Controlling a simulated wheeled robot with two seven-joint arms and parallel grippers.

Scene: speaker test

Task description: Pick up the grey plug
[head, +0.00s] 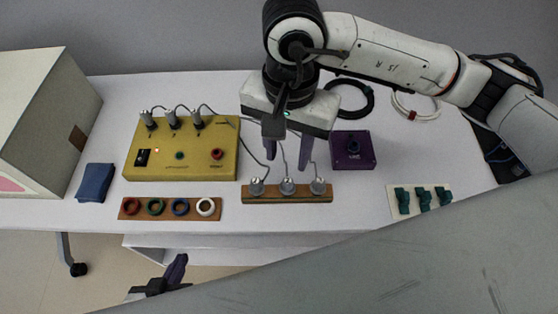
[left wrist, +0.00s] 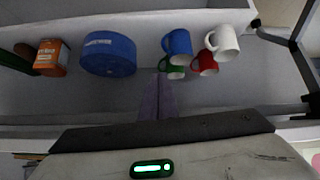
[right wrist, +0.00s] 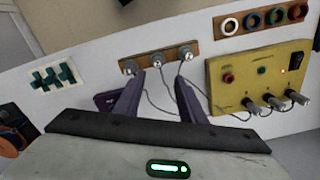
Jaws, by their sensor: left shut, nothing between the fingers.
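Three grey plugs stand upright in a wooden strip on the white table: left (head: 256,187), middle (head: 288,187) and right (head: 318,186). They look alike, and thin cables rise from them. They also show in the right wrist view, with the middle plug (right wrist: 158,61) between the finger lines. My right gripper (head: 288,158) is open and empty, above and behind the strip, pointing down; its two fingers (right wrist: 160,82) are apart from the plugs. My left gripper (head: 181,261) is shut and empty, low in front of the table; its fingers (left wrist: 157,82) meet in the left wrist view.
A yellow box (head: 225,165) holds several similar grey plugs. A ring board (head: 129,216), purple box (head: 364,163), blue cloth (head: 95,182) and teal-hook board (head: 404,210) lie around. Below, a shelf (left wrist: 110,100) holds mugs (left wrist: 179,42), a blue tin (left wrist: 108,58) and an orange box (left wrist: 52,57).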

